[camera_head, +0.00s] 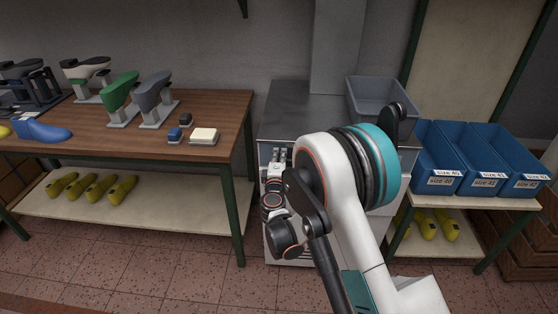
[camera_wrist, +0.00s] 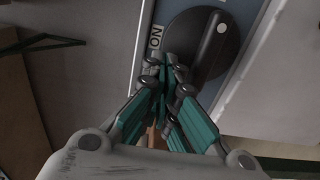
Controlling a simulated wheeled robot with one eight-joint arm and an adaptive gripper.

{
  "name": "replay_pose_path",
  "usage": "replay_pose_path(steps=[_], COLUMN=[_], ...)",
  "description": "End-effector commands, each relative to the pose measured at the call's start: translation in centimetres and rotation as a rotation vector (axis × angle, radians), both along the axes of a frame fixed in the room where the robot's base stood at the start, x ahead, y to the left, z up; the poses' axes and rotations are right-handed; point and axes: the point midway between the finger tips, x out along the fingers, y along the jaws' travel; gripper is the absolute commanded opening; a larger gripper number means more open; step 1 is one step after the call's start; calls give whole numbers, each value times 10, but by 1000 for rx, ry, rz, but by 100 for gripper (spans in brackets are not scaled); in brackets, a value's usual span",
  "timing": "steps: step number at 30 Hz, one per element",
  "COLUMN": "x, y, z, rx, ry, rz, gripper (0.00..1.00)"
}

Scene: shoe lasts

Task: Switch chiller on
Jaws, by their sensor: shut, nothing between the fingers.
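The chiller (camera_head: 290,105) is a grey metal cabinet against the wall in the head view, its front partly hidden by my arm. In the wrist view, its switch is a dark round dial with a raised black handle (camera_wrist: 211,48). A white dot marks the handle's upper right end. An "ON" label (camera_wrist: 155,42) is at the dial's left, away from the dot. My gripper (camera_wrist: 170,68) is shut and empty, its teal fingers overlapping the dial's lower left, beside the handle. I cannot tell whether they touch it. In the head view my gripper (camera_head: 279,156) is at the chiller's front.
A grey bin (camera_head: 381,92) stands on the chiller's right side. A rack with blue size-labelled bins (camera_head: 442,160) is close on the right. Tiled floor (camera_head: 180,255) is clear in front of the table.

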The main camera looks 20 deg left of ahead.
Motion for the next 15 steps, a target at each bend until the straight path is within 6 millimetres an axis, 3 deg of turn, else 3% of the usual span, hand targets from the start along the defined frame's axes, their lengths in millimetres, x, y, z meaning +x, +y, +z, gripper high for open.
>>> replay_pose_path(steps=[15], x=[9], y=[2], z=[0], rx=[0], ry=[0], rz=[0], gripper=[0])
